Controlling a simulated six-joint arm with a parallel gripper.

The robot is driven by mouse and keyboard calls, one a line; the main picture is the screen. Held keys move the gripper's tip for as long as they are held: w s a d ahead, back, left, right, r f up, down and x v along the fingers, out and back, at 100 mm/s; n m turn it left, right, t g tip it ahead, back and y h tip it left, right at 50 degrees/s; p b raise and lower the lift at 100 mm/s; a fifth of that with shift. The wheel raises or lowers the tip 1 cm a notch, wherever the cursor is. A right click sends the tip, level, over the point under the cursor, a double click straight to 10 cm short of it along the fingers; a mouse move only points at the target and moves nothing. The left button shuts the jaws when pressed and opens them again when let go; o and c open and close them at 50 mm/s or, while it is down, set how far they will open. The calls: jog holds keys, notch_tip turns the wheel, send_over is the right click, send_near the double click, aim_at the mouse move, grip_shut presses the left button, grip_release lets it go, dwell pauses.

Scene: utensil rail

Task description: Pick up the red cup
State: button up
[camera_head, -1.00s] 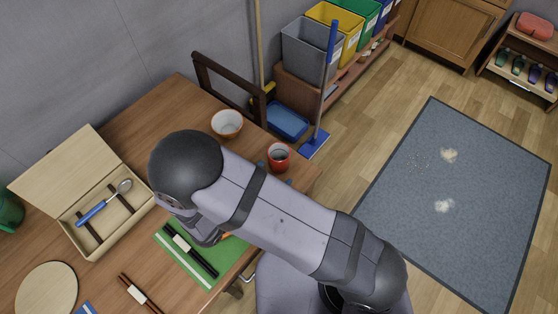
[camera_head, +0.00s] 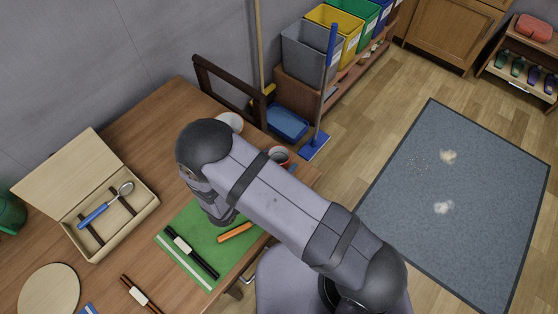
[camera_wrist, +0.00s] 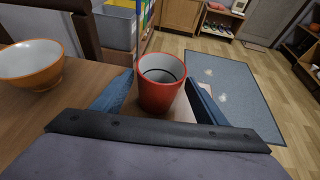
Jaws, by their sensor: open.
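The red cup (camera_wrist: 160,95) stands upright on the table, with a pale inside. In the wrist view it sits between the two blue fingers of my gripper (camera_wrist: 158,82), which are open on either side of it. I cannot tell whether either finger touches it. In the head view the red cup (camera_head: 279,154) shows only in part near the table's right edge. My arm covers its lower side and most of my gripper.
A bowl, orange outside (camera_wrist: 30,66), stands left of the cup; my arm partly hides it in the head view (camera_head: 230,122). A green mat (camera_head: 190,262) holds dark utensils and an orange item (camera_head: 235,232). An open wooden box (camera_head: 148,212) with a blue-handled spoon lies left.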

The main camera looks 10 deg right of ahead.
aim_at(284, 156)
jog(key=shift+p+x, duration=0.95)
jog(key=shift+x, duration=1.75)
jog(key=shift+a+f, duration=0.1)
jog(key=shift+f, duration=0.05)
jog(key=shift+c, duration=0.2)
jog(key=c, duration=1.1)
jog(key=shift+r+b, duration=0.6)
jog(key=shift+r, duration=4.4)
